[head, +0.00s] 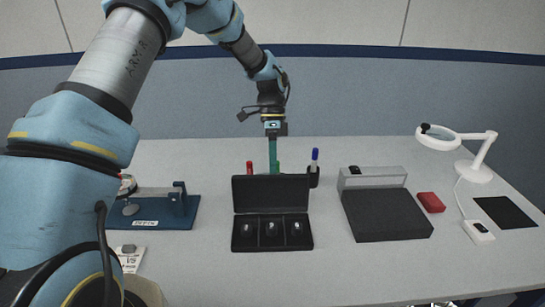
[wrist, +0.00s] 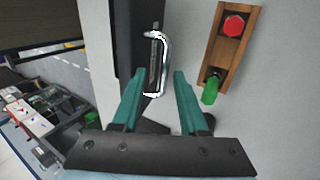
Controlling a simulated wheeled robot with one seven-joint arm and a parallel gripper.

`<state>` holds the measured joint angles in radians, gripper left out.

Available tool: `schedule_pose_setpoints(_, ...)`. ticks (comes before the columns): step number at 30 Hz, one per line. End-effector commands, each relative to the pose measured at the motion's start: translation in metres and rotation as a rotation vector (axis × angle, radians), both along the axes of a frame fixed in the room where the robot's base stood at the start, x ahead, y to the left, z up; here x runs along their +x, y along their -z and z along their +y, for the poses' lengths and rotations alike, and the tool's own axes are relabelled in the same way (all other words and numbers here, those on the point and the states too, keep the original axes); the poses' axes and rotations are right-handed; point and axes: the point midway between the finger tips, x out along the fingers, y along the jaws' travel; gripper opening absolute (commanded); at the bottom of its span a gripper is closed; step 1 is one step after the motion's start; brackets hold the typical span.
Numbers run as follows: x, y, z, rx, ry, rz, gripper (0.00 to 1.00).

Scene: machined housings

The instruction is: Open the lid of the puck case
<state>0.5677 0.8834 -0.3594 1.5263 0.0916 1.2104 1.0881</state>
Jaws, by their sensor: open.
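The puck case (head: 271,246) is a black case with three compartments, each holding a small shiny item. Its black lid (head: 270,193) stands upright at the back edge in the head view. My gripper (head: 273,165) points down just behind the lid, its fingertips partly hidden by it. In the wrist view my gripper (wrist: 155,75) is open, with one teal finger on each side of a curved silver handle (wrist: 160,65). The handle is on the dark lid (wrist: 126,45), seen nearly edge-on. I cannot tell whether the fingers touch the handle.
A wooden block (wrist: 232,48) with red and green pieces is close to the right finger. A dark cup with a blue pen (head: 314,175) stands behind the case. A grey box with a dark panel (head: 387,214) is right, a blue fixture (head: 160,212) left. The table in front is clear.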

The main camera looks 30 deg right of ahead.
Motion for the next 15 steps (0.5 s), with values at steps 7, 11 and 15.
schedule_pose_setpoints(7,0.019,-0.032,-0.009,-0.005,-0.001,-0.005,0.43)
schedule_pose_setpoints(11,0.029,-0.056,-0.014,-0.005,-0.001,-0.006,0.43)
schedule_pose_setpoints(15,0.037,-0.076,-0.018,-0.002,0.0,-0.002,0.43)
